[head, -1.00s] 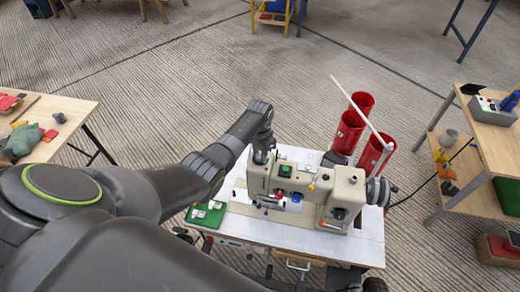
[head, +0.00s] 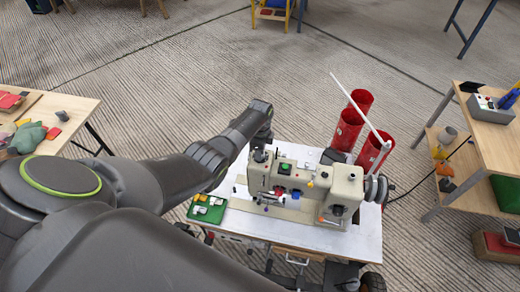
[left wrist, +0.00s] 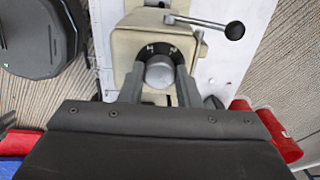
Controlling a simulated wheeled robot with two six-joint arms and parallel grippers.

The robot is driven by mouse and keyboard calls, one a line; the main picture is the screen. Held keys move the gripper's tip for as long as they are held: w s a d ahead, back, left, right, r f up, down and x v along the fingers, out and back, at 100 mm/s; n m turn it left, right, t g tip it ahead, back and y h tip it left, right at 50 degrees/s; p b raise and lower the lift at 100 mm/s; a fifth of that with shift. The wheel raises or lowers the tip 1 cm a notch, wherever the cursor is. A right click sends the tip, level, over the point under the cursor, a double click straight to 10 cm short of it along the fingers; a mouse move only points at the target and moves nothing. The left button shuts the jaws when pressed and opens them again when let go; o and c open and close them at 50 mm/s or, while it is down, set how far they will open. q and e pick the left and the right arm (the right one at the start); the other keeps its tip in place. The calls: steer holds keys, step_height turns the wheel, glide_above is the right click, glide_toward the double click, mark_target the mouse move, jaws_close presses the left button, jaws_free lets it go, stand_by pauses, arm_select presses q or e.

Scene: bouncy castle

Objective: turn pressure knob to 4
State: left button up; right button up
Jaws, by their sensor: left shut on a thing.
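The cream sewing machine (head: 325,190) stands on a white table (head: 365,240). In the left wrist view, the round grey pressure knob (left wrist: 159,74) is at the end of the machine's head. A black dial ring (left wrist: 161,47) with small white marks surrounds it; I cannot read the number it is set to. My left gripper (left wrist: 158,78) has one finger on each side of the knob and is shut on it. In the head view my left gripper (head: 262,150) is at the machine's left end, and the knob cannot be made out. My right gripper is not in view.
A metal lever with a black ball (left wrist: 234,30) sticks out close to the knob. Red cylinders (head: 355,120) and a white rod (head: 360,108) stand behind the machine. A green tray (head: 207,210) lies at the table's left edge. Wooden tables stand at both sides.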

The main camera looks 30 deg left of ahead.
arm_select(q)
steer(key=shift+w+m, duration=0.1)
steer(key=shift+m, duration=1.5)
steer(key=o, duration=1)
steer(key=shift+r+p, duration=0.35)
steer(key=shift+r, duration=0.2)
step_height(320, 180, up, 16)
steer(key=shift+r+p, duration=0.2)
steer(key=shift+p, duration=0.1)
steer(key=shift+f, duration=0.1)
